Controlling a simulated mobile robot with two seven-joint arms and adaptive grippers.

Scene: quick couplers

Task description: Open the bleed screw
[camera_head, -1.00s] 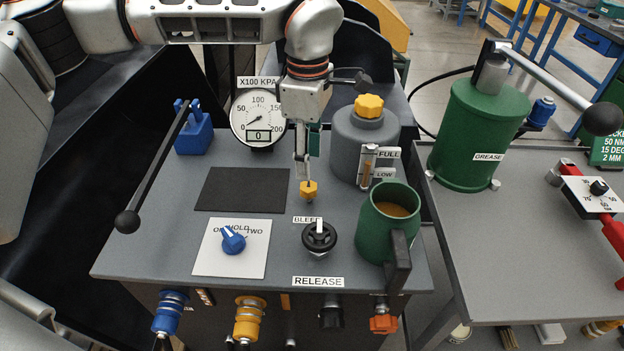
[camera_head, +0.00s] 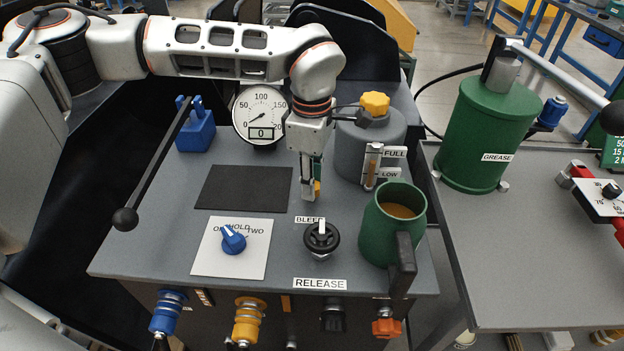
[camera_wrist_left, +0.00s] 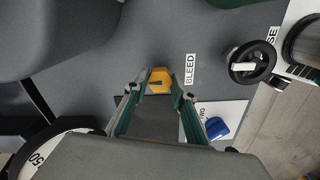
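The bleed screw (camera_head: 317,188) is a small yellow hex head on the grey panel behind the BLEED label, partly hidden by a finger in the head view. The left wrist view shows its hex head (camera_wrist_left: 160,80) with a dark slot. My left gripper (camera_head: 314,192) points down at it. In the left wrist view its fingertips (camera_wrist_left: 160,82) lie along both sides of the head with no clear gap, so it looks shut on the screw. My right gripper is not in view.
A black release knob (camera_head: 321,238) and a green mug (camera_head: 376,240) stand in front of the screw. A grey reservoir (camera_head: 362,150) with a sight gauge stands behind right. The pressure gauge (camera_head: 258,112) reads 0. A dark mat (camera_head: 243,189) and a blue selector (camera_head: 233,240) are left.

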